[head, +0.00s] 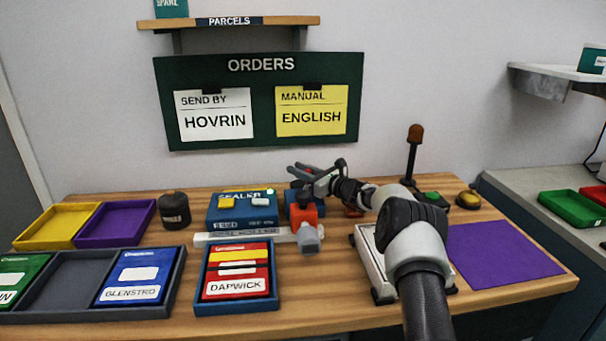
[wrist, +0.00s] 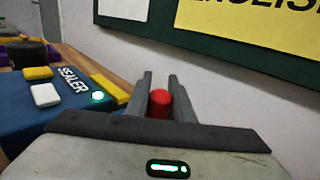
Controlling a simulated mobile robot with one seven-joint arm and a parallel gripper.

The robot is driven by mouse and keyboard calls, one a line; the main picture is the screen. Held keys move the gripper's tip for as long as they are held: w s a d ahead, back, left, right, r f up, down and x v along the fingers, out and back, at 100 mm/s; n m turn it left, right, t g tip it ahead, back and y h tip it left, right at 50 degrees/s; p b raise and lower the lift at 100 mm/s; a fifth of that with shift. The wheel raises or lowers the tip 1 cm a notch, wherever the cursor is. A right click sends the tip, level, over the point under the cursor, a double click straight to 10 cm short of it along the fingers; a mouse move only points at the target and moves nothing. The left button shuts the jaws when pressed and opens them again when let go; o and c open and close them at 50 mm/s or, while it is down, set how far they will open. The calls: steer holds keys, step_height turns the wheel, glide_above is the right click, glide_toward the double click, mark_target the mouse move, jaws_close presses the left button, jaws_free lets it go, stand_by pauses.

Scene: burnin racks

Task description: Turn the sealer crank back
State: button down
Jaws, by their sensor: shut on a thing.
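The blue sealer (head: 240,212) stands at the back middle of the table, with a lit green lamp. In the wrist view the sealer (wrist: 75,100) is close on the left, with its label, white and yellow parts. My gripper (head: 297,174) is just right of the sealer and above the table. In the wrist view my gripper (wrist: 160,82) is shut on a red knob (wrist: 158,104), which appears to be the crank's handle. The rest of the crank is hidden by my gripper.
An orange-and-grey tool-like object (head: 307,219) stands below my gripper. A blue tray (head: 202,308) of packets lies in front of the sealer. A dark canister (head: 174,209) is left of it. A purple mat (head: 500,250) lies bare at right.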

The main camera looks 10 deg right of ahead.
steer(key=shift+a+r+n+g+y+b, duration=0.25)
steer(key=shift+a+n+g+y+b, duration=0.4)
steer(key=shift+n+g+y+b, duration=0.4)
steer(key=shift+s+f, duration=0.1)
steer(key=shift+f, duration=0.05)
steer(key=c, duration=1.5)
jaws_free()
steer(key=shift+f, duration=0.1)
steer(key=shift+c, duration=0.2)
step_height(320, 180, up, 10)
steer(key=p, duration=0.4)
